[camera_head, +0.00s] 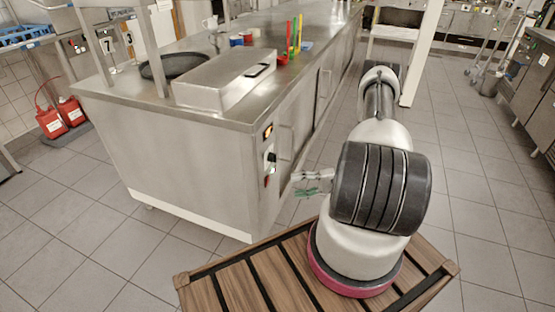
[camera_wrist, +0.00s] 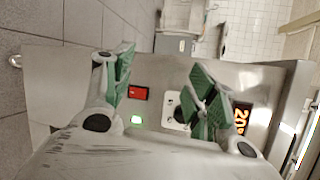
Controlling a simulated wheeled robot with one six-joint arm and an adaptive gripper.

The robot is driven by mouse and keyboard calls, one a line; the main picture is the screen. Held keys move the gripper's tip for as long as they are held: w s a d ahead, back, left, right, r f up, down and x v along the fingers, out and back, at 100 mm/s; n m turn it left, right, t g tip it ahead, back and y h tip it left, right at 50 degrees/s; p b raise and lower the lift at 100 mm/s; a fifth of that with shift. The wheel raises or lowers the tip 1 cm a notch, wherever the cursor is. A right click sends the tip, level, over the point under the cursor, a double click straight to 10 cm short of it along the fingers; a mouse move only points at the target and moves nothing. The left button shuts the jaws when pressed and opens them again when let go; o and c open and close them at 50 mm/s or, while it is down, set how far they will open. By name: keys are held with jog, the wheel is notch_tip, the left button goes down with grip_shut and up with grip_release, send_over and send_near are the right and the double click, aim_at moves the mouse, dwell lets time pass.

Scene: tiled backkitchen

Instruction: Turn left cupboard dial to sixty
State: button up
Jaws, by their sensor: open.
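The cupboard's control panel is on the narrow steel front of the counter. In the head view it has a small lit display (camera_head: 268,131), a dial (camera_head: 271,157) on a pale plate and a red switch (camera_head: 267,181). In the wrist view, the display (camera_wrist: 241,117) shows orange digits, seemingly 20, turned sideways. The dial's pale plate (camera_wrist: 174,112) is partly hidden by my right-hand green finger. The red switch (camera_wrist: 138,93) and a small green light (camera_wrist: 136,120) lie between the fingers. My gripper (camera_head: 314,183) is open and empty in front of the panel; both fingers show in the wrist view (camera_wrist: 162,62).
The steel counter (camera_head: 130,120) carries a metal box (camera_head: 222,80), a dark round pan (camera_head: 175,66) and colored utensils (camera_head: 291,38). Cupboard door handles (camera_head: 286,143) line its right side. Red canisters (camera_head: 62,116) stand at the left. Tiled floor (camera_head: 480,190) is free at the right.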

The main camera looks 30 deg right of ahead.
jog(key=w+d+n+t, duration=0.1)
jog(key=w+t, duration=0.1)
jog(key=w, duration=0.1)
jog(key=n+t, duration=0.3)
jog(key=n, duration=0.3)
send_near(273, 158)
jog(key=w, duration=0.2)
jog(key=x, duration=0.7)
jog(key=shift+f+m+h, duration=0.3)
jog(key=shift+f, duration=0.15)
jog(key=shift+a, duration=0.1)
jog(key=c, duration=1)
